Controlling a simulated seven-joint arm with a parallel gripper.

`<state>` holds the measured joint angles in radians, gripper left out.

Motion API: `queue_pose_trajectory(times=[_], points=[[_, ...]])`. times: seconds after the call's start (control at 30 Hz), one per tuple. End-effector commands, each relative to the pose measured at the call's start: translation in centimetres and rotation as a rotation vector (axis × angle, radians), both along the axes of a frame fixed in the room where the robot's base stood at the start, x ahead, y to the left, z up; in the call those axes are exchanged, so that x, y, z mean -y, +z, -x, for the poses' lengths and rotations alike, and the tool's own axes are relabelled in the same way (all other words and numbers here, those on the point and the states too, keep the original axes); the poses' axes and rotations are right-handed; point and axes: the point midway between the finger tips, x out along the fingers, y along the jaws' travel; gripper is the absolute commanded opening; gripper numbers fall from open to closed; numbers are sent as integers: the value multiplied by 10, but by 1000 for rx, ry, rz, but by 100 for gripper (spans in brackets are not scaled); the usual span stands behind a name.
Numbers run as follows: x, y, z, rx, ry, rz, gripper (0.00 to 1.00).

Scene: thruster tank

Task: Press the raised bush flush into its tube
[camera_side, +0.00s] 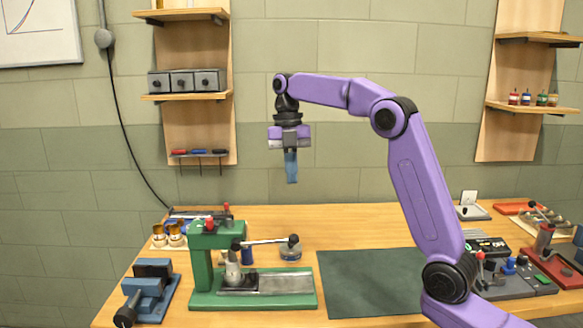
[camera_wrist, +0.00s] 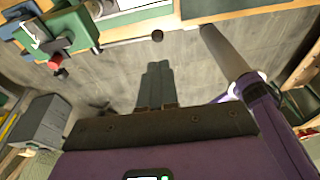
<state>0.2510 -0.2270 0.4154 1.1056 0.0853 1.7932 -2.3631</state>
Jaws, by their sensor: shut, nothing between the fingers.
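My gripper (camera_side: 292,181) hangs high above the back of the bench, pointing down, with its blue fingers together and empty. In the wrist view the closed fingers (camera_wrist: 157,64) point up the picture, touching nothing. Below and left of it in the side view stands a green press (camera_side: 203,262) on a green base (camera_side: 303,295). A pale grey upright part (camera_side: 232,272) stands on the press. A lever (camera_side: 265,242) with a dark knob reaches right from it. I cannot make out the bush or its tube at this size.
A dark green mat (camera_side: 365,283) lies clear right of the press. A blue vise (camera_side: 148,290) stands at the left. Black and red devices (camera_side: 490,270) crowd the right side. The air around my gripper is free.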

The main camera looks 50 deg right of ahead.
Motion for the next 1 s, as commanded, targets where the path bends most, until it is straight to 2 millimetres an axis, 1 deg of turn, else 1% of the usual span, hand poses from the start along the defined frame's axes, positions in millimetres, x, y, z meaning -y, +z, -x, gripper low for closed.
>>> queue_pose_trajectory(times=[0.1,0.37,0.47,0.57,0.77,0.87,1.0], points=[[1,7,-1,1,0,0,0],[0,10,-1,-1,-3,1,0],[-8,8,3,0,-29,11,0],[-24,4,12,1,-86,34,0],[-64,-13,48,12,-267,94,0],[-80,-23,70,23,-360,118,0],[-99,-38,105,39,-491,146,0]])
